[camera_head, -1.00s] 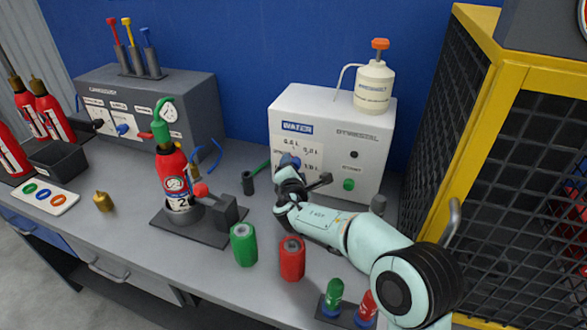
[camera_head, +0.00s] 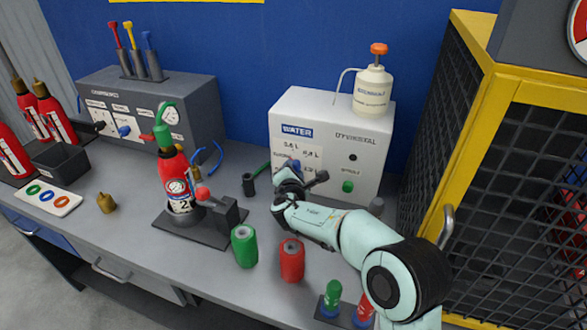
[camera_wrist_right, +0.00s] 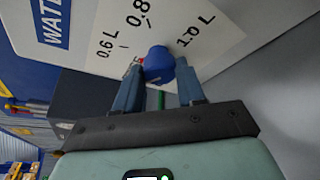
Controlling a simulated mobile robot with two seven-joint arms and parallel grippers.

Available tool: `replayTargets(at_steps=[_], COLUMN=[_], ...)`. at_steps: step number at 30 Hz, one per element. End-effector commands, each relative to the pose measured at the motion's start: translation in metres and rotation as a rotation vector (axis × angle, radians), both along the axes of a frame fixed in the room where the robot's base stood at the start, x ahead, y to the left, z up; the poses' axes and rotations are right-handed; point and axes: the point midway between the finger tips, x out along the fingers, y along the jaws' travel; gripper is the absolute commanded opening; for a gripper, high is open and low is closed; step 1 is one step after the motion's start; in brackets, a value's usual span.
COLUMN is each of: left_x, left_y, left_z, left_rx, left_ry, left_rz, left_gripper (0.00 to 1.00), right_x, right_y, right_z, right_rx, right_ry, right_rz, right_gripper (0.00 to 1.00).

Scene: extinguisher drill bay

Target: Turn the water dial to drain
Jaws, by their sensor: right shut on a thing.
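The white water box (camera_head: 335,125) stands at the back of the bench, with a blue "WATER" label and a printed dial plate on its front. In the right wrist view the blue water dial (camera_wrist_right: 158,64) sits between the fingertips of my right gripper (camera_wrist_right: 158,78), which is shut on it. The marks 0.6 L, 0.8 L and 1.0 L show around the dial, with a bit of red at its left edge. I cannot read a drain mark. In the head view my right gripper (camera_head: 287,173) hides most of the dial. My left gripper is out of view.
A white bottle with an orange top (camera_head: 373,85) stands on the box. A green button (camera_head: 347,186) is right of the gripper. A red extinguisher (camera_head: 177,180) stands in a holder at left. Green (camera_head: 244,246) and red (camera_head: 292,260) cylinders stand in front. A yellow mesh cage (camera_head: 470,150) bounds the right.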

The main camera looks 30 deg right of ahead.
Motion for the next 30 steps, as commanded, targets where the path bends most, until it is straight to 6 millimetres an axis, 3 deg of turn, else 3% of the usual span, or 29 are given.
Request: replayTargets(at_steps=[5,14,30], left_x=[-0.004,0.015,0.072], left_y=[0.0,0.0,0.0], left_z=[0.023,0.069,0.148], left_rx=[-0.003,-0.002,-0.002], left_ry=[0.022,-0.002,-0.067], left_rz=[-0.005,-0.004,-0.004], left_gripper=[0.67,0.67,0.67], right_x=[0.001,0.004,0.009], right_y=[0.001,0.003,0.006], right_z=[0.006,0.009,0.01], right_rx=[-0.091,-0.277,-0.611], right_ry=[0.108,0.325,0.709], right_rz=[0.0,0.001,-0.001], right_gripper=[0.09,0.09,0.09])
